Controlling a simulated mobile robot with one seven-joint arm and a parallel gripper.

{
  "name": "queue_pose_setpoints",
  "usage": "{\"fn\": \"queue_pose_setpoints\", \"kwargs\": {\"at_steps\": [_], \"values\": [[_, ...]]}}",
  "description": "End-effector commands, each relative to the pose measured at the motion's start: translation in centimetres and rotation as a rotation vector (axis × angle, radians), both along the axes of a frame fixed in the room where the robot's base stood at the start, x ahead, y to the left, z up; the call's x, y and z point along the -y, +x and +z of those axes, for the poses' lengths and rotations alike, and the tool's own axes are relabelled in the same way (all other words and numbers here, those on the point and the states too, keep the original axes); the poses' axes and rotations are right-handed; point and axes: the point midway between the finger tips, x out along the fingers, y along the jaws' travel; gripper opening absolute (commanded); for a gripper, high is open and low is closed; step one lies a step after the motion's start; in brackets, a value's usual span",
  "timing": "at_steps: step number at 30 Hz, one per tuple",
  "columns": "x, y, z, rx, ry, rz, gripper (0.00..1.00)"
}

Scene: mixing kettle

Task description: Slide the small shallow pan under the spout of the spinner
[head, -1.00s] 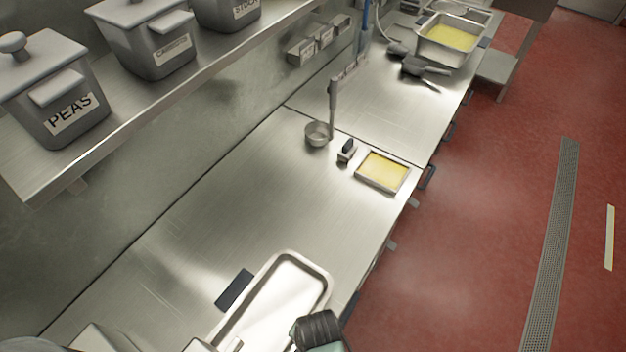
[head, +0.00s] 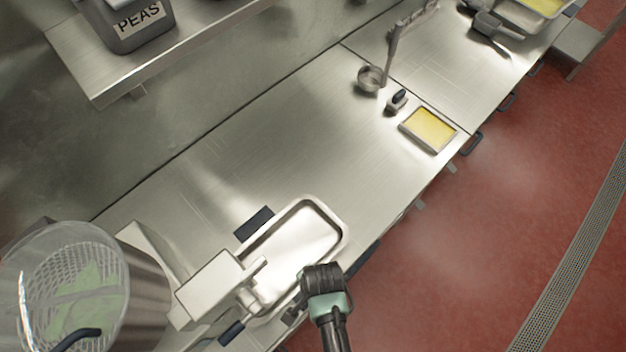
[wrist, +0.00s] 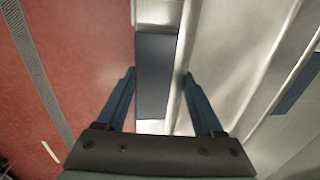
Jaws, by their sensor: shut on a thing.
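The shallow steel pan (head: 311,238) lies on the counter near its front edge, and its rim also shows in the wrist view (wrist: 184,62). The spinner (head: 138,280), with a clear top and green leaves inside, stands at the lower left. Its spout (head: 258,272) overlaps the pan's near left end in the head view; the height between them is hard to judge. My gripper (head: 322,275) is at the pan's front side. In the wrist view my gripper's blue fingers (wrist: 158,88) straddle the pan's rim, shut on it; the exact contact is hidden.
Dark pads (head: 253,222) lie beside the pan. A pan of yellow food (head: 431,128), a small dark-handled tool (head: 397,101) and a ladle (head: 370,78) lie farther along. The counter between is clear. A shelf with a PEAS container (head: 125,20) overhangs the back.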

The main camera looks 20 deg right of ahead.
Motion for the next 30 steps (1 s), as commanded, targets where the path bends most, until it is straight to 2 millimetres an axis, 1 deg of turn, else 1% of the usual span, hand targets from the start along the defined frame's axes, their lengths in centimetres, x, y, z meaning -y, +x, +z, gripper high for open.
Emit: {"fn": "queue_pose_setpoints", "kwargs": {"at_steps": [7, 8, 12, 23, 30], "values": [[-0.1, 0.0, 0.1, 0.002, 0.0, 0.0, 0.0], [-0.1, 0.0, 0.1, 0.002, 0.0, 0.0, 0.74], [-0.1, 0.0, 0.0, 0.001, 0.0, 0.0, 1.0], [-0.1, -0.1, 0.0, -0.002, 0.0, 0.0, 1.0], [-0.1, -0.2, 1.0, -0.001, 0.0, 0.0, 1.0]]}}
